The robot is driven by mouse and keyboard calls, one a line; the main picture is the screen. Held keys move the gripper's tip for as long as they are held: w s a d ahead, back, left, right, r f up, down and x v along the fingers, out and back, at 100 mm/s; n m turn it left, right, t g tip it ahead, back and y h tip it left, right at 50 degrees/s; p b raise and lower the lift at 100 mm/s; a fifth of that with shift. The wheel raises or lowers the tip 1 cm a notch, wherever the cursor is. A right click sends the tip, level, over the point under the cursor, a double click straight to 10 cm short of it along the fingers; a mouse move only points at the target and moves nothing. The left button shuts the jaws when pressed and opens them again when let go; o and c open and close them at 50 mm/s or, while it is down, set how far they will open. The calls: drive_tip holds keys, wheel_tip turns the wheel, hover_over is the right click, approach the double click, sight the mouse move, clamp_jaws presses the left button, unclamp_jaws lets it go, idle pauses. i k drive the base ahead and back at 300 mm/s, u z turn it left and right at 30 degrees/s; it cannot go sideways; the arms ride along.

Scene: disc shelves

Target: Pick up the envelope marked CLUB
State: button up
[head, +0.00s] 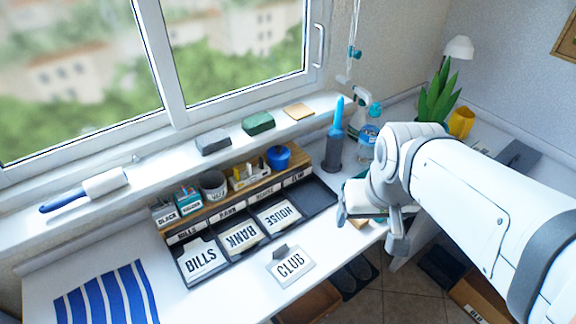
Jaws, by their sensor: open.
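The envelope marked CLUB (291,266) lies flat on the white desk, in front of the sorting tray, with a small dark grey piece at its upper edge. My gripper (372,228) is at the desk's right part, right of and above the envelope, and apart from it. It is open, and its fingers are partly hidden by my wrist. Envelopes marked BILLS (201,258), BANK (240,236) and HOUSE (279,214) lie in the dark tray (212,281). The tray's rightmost compartment (318,196) is empty.
A wooden shelf with a blue cup (279,158) and small boxes stands behind the tray. A blue-striped cloth (107,298) lies at left. The desk's front edge runs just below the envelope.

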sight(287, 265)
drive_tip(key=u, duration=1.9)
drive_tip(key=k, duration=1.05)
drive_tip(key=z, duration=0.7)
drive_tip(key=i, duration=1)
drive_tip(key=z, duration=0.05)
